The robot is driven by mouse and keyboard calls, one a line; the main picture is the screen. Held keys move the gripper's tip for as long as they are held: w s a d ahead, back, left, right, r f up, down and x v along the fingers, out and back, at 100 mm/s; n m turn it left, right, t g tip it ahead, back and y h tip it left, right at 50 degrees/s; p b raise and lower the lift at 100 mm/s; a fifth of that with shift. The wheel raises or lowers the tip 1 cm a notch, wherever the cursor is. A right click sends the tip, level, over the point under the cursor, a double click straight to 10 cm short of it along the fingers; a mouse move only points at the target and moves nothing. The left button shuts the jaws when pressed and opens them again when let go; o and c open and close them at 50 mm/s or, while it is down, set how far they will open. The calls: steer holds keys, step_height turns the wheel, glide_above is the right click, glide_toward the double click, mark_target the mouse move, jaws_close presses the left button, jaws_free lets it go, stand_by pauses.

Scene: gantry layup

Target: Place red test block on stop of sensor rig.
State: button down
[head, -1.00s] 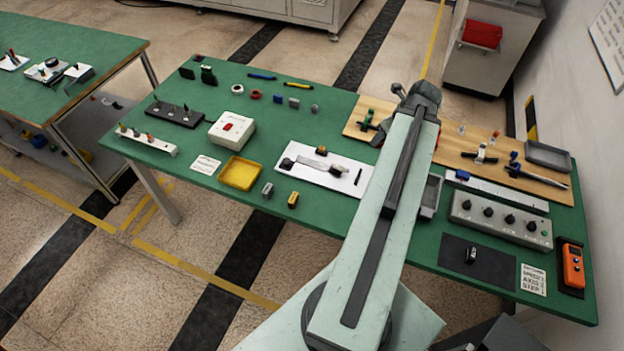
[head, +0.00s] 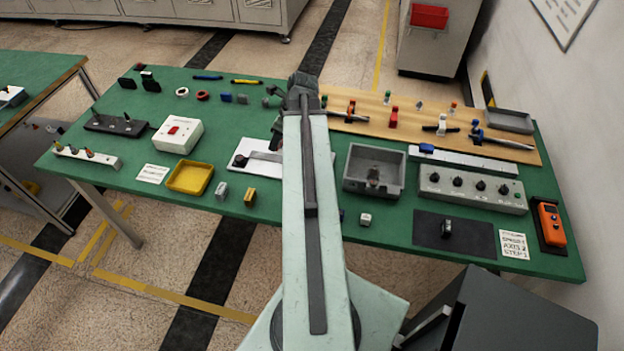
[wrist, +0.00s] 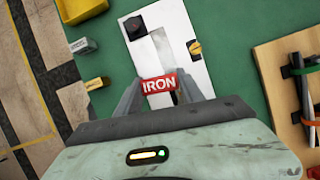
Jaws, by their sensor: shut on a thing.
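My gripper (wrist: 160,88) is shut on a red block (wrist: 160,84) lettered IRON, held between its two grey fingers in the wrist view. The block appears over the white plate of the sensor rig (wrist: 172,22). The plate carries a black block (wrist: 134,26) at one end, a grey bar (wrist: 160,45) along it and a yellow-and-black piece (wrist: 194,48) at its side. I cannot tell the height of the red block or whether it touches the rig. The stop is not clearly seen. In the head view my arm hides the gripper and much of the rig plate (head: 240,153).
A grey tray (head: 348,184) stands right of the rig, and a wooden board (head: 460,150) with clamps lies behind it. A yellow tray (head: 170,187), a grey block (head: 222,190) and a yellow block (head: 250,197) are left of the rig. A knob box (head: 428,200) is farther right.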

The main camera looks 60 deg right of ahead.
steer(key=shift+n+y, duration=0.3)
steer(key=shift+n, duration=0.4)
steer(key=w+a+f, duration=0.1)
steer(key=w+f+b, duration=0.1)
steer(key=f, duration=0.1)
steer(key=w+a+f+b, duration=0.1)
steer(key=shift+w+a+f, duration=0.3)
steer(key=shift+w, duration=0.05)
steer(key=shift+w+a, duration=0.25)
steer(key=shift+w, duration=0.05)
steer(key=shift+s+d+r, duration=0.1)
steer(key=shift+s+d, duration=0.1)
steer(key=shift+s, duration=0.15)
steer(key=s+d, duration=0.2)
steer(key=s, duration=0.2)
steer(key=s+d+f+b, duration=0.1)
steer(key=s+d, duration=0.2)
steer(key=s, duration=0.1)
steer(key=s+d, duration=0.2)
steer(key=s, duration=0.2)
steer(key=shift+d+f, duration=0.15)
steer(key=shift+d, duration=0.2)
